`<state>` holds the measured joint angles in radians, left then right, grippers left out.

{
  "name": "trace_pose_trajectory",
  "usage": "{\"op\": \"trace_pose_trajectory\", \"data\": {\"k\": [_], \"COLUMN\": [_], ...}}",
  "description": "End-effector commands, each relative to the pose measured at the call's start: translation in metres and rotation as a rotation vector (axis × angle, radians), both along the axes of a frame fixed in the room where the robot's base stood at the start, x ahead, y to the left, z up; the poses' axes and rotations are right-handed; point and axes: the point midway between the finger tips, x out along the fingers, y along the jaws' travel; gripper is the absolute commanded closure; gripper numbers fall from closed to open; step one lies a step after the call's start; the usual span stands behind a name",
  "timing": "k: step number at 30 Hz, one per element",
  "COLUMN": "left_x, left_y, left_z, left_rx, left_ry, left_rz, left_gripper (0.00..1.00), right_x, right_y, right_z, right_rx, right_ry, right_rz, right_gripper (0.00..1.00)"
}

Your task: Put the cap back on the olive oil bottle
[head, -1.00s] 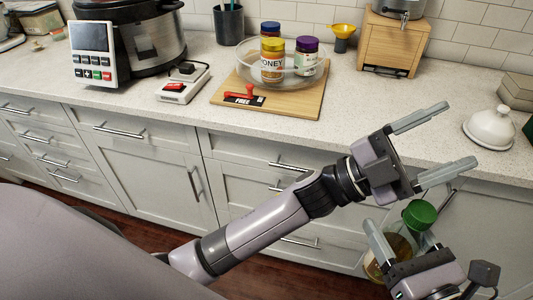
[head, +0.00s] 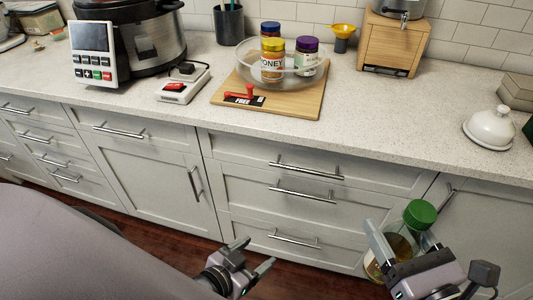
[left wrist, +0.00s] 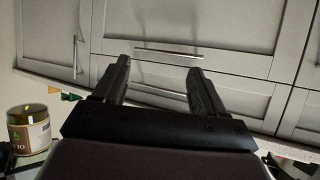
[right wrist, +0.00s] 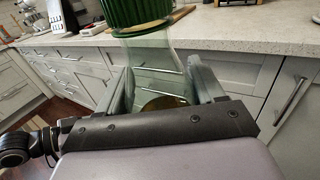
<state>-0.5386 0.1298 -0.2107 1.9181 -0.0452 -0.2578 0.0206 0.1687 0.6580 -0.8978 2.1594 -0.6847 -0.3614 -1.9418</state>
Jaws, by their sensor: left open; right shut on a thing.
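The olive oil bottle (head: 393,258) is clear glass with golden oil low inside, at the lower right of the head view. Its ribbed green cap (head: 420,213) sits on the bottle's top. In the right wrist view the cap (right wrist: 138,12) is over the glass neck (right wrist: 150,55), cut off by the frame's top. My right gripper (head: 398,240) is shut around the bottle's body, holding it in front of the drawers, off the counter. My left gripper (head: 256,254) is open and empty, low in front of the cabinets, well left of the bottle.
The counter (head: 390,115) has clear room at its front middle. A wooden board (head: 290,103) carries a glass bowl with jars. A white lidded dish (head: 489,128) stands at the right. Cabinet handles (head: 303,193) stick out below. A jar (left wrist: 30,128) shows in the left wrist view.

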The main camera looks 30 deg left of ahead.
Motion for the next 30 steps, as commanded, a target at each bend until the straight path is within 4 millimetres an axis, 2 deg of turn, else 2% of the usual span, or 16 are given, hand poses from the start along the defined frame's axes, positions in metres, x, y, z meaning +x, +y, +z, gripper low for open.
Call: {"op": "trace_pose_trajectory", "data": {"k": [1, 3, 7, 21, 23, 26, 30], "left_x": [-0.014, -0.029, -0.045, -0.048, -0.048, -0.048, -0.048], "left_y": [0.007, 0.015, 0.023, 0.025, 0.025, 0.025, 0.025], "left_z": [-0.01, -0.02, -0.03, -0.033, -0.033, -0.033, -0.033], "left_rx": [0.004, 0.006, 0.011, 0.012, 0.013, 0.013, 0.013], "left_ry": [0.051, 0.104, 0.163, 0.177, 0.177, 0.176, 0.176], "left_rz": [0.013, 0.027, 0.04, 0.044, 0.044, 0.044, 0.044], "left_gripper": [0.29, 0.29, 0.29, 0.29, 0.29, 0.29, 0.29], "right_x": [0.0, 0.0, 0.0, 0.002, 0.005, 0.012, 0.022], "right_y": [0.0, 0.0, 0.0, -0.003, -0.009, -0.028, -0.071], "right_z": [0.002, 0.002, 0.002, 0.004, 0.004, 0.006, 0.004], "right_rx": [0.002, 0.002, 0.002, 0.008, 0.015, 0.028, 0.036], "right_ry": [-0.004, -0.004, -0.004, -0.009, -0.007, -0.012, -0.012], "right_rz": [0.001, 0.001, 0.001, -0.021, -0.057, -0.16, -0.358], "right_gripper": [1.0, 1.0, 1.0, 1.0, 1.0, 1.0, 1.0]}}
